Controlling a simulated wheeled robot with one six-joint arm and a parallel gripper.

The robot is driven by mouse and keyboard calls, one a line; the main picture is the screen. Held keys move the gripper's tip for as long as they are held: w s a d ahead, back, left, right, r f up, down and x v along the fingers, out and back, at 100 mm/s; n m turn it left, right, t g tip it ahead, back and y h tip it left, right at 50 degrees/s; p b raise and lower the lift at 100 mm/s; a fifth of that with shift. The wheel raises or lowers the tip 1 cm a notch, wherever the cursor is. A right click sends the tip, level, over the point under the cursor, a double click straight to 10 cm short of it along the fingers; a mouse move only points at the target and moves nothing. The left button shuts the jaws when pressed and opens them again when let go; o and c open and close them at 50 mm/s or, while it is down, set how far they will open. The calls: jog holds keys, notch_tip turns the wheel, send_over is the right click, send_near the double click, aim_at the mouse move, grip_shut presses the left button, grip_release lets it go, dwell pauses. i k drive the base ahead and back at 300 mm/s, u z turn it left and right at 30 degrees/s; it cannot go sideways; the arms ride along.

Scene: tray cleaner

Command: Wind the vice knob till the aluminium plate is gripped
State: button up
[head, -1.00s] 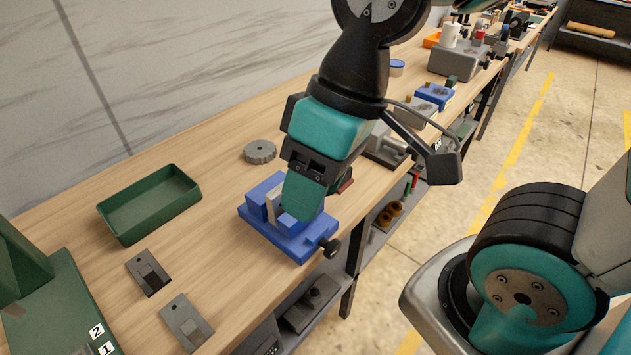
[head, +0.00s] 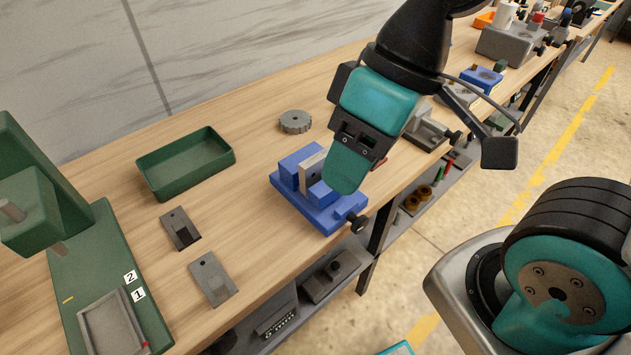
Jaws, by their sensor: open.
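The blue vice (head: 322,219) sits near the front edge of the wooden bench. The light aluminium plate (head: 310,168) stands upright between its jaws; my gripper hides part of the vice, and I cannot tell whether both jaws touch the plate. The dark vice knob (head: 357,223) sticks out at the vice's front right, over the bench edge. My gripper (head: 343,185) is over the right side of the vice, close to the plate and behind the knob, not on the knob. It is open and I see nothing held in it.
A green tray (head: 186,165) lies to the left, with two grey plates (head: 214,279) in front of it. A round grey disc (head: 295,122) lies behind the vice. A green machine (head: 95,270) stands at far left. A grey fixture (head: 425,132) is to the right.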

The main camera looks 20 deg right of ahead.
aim_at(360, 223)
jog(key=z, duration=1.6)
jog(key=k, duration=0.75)
jog(key=u, duration=0.45)
